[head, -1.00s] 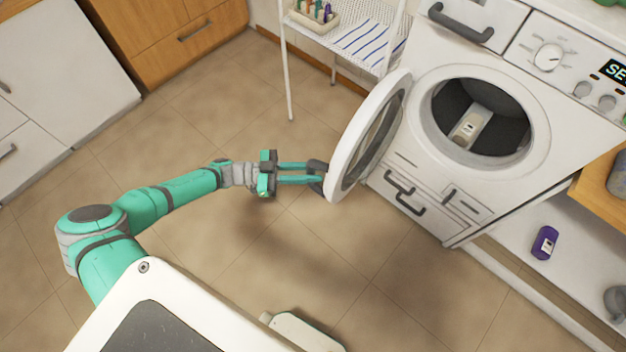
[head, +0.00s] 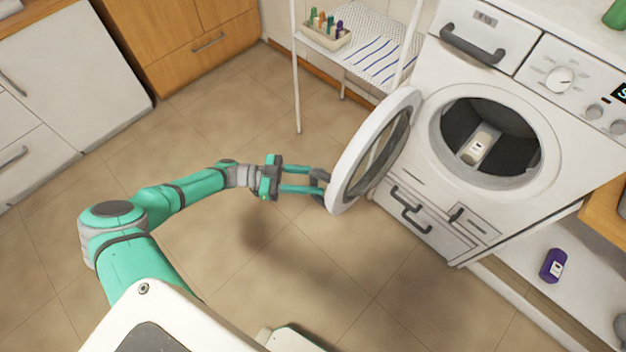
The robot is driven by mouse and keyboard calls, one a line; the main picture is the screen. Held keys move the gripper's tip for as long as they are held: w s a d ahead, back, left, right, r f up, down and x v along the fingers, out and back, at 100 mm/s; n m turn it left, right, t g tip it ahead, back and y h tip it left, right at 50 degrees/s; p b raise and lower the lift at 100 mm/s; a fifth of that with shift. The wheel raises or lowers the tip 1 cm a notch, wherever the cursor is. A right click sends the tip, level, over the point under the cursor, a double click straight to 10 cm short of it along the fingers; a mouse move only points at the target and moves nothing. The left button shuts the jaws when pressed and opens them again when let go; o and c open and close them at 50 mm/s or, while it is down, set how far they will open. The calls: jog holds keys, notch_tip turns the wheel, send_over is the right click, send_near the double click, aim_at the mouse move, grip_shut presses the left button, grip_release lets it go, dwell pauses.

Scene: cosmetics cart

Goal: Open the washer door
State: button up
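The white washer (head: 420,170) stands at the right in the head view. Its round door (head: 345,180) is swung wide open to the left, standing out from the washer front. The drum opening (head: 488,140) is uncovered, and a pale bottle (head: 478,148) lies inside. My gripper (head: 322,186) is at the door's outer edge, with its fingertips at or touching the rim. The fingertips are partly hidden by the door edge, so I cannot tell if they grip it.
A white rack (head: 299,90) with a small tray of bottles (head: 325,32) stands behind the door. A purple bottle (head: 553,265) lies on a low white shelf at the right. Wooden and white cabinets line the back left. The tiled floor (head: 220,130) between is clear.

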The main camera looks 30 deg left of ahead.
jog(key=shift+a, duration=0.1)
jog(key=v, duration=1)
jog(key=shift+s+a, duration=0.25)
jog(key=shift+a, duration=0.05)
